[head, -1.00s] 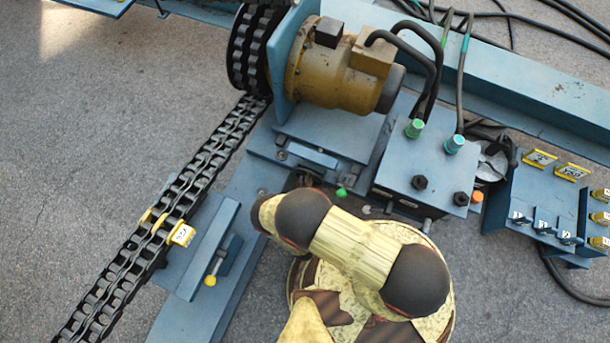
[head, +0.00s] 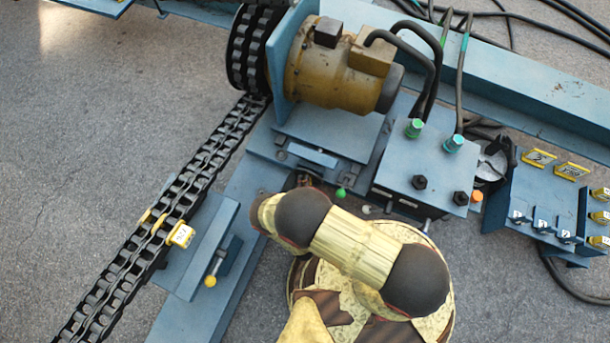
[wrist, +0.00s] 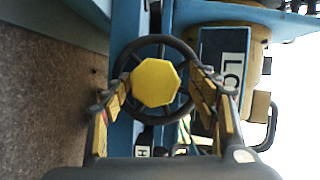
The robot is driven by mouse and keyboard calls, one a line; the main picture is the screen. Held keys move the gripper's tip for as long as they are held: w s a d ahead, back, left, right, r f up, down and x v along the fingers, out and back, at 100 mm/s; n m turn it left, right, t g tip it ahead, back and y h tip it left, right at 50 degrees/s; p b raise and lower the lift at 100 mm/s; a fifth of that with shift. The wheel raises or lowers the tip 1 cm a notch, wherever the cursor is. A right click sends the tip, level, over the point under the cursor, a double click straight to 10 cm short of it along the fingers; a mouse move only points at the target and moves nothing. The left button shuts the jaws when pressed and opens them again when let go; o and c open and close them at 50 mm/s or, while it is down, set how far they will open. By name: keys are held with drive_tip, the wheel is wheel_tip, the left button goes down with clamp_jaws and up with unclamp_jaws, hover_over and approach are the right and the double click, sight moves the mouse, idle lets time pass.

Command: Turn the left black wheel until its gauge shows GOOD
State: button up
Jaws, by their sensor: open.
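In the wrist view a black spoked wheel (wrist: 152,40) with a yellow eight-sided hub (wrist: 155,83) sits in front of my gripper (wrist: 161,78). The gripper is open, with its yellow-padded fingers on either side of the hub and overlapping the wheel; contact cannot be told. A pale panel (wrist: 222,50) with a dark frame is at the right, showing sideways letters that look like "LO"; a finger hides part of it. I cannot tell which of the two wheels this is. The head view shows my arm, but not the gripper or this wheel.
In the head view a heavy chain (head: 120,262) runs from a dark sprocket (head: 250,60) beside a yellow motor (head: 330,75). A blue block (head: 420,165) with hoses and a blue box (head: 535,205) with small switches stand to the right. Open grey floor is at left.

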drive_tip(key=o, duration=0.5)
drive_tip(key=r, duration=0.9)
drive_tip(key=shift+a+r, duration=0.2)
drive_tip(key=shift+a, duration=0.05)
drive_tip(key=shift+a+r, duration=0.15)
drive_tip(key=c, duration=0.5)
drive_tip(key=shift+d, duration=0.25)
drive_tip(key=shift+c, duration=0.3)
